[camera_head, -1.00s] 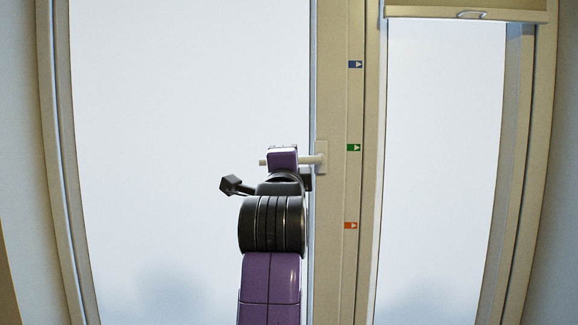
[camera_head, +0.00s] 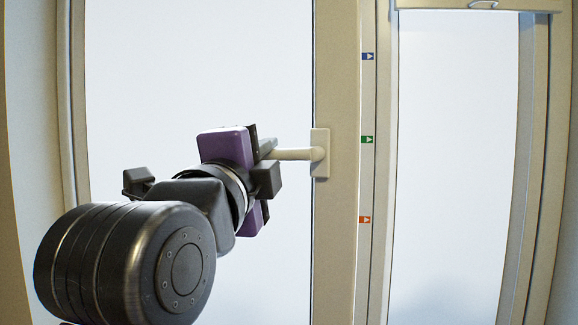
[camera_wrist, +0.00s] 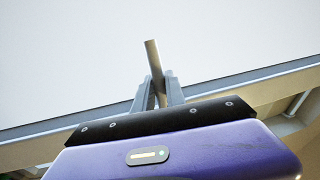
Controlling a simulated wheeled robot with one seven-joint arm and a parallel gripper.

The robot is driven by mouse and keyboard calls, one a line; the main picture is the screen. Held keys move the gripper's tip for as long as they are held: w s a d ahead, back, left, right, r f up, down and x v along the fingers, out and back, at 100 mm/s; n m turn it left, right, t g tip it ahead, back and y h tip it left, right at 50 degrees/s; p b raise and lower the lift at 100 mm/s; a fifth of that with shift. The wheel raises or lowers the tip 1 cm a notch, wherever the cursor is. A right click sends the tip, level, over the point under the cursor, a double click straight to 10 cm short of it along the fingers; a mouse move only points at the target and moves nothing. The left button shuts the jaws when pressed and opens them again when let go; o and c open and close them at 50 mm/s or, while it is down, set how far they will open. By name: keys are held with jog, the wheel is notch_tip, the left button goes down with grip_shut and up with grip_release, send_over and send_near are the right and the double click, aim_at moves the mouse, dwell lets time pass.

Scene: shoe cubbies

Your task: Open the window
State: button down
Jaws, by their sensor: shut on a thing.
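The window's left sash is a tall pale pane (camera_head: 200,70) with a beige frame strip (camera_head: 336,80) at its right edge. That edge appears to stand a little toward me from the fixed post. The beige handle (camera_head: 295,154) points left, level, from its mounting plate (camera_head: 320,165) on this strip. My gripper (camera_head: 268,160) comes from the lower left and is shut on the handle's outer part. In the wrist view the handle (camera_wrist: 152,56) passes between the gripper's grey fingers (camera_wrist: 158,92), its tip sticking out. My arm hides the lower pane.
The fixed post right of the sash carries a blue sticker (camera_head: 368,57), a green sticker (camera_head: 368,140) and an orange sticker (camera_head: 365,219). Right of it is another pale pane (camera_head: 455,120) with a beige blind bar (camera_head: 470,4) on top. A white wall (camera_head: 35,110) borders the left.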

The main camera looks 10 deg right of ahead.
jog(key=s+a+b, duration=0.1)
jog(key=s+a, duration=0.5)
jog(key=s, duration=0.1)
jog(key=shift+s+f, duration=0.15)
jog(key=shift+s, duration=0.1)
jog(key=shift+b, duration=0.3)
jog(key=c, duration=1.4)
grip_release()
jog(key=shift+o, duration=0.2)
jog(key=shift+a, duration=0.1)
jog(key=v, duration=0.7)
jog(key=shift+s, duration=0.35)
jog(key=shift+a, duration=0.15)
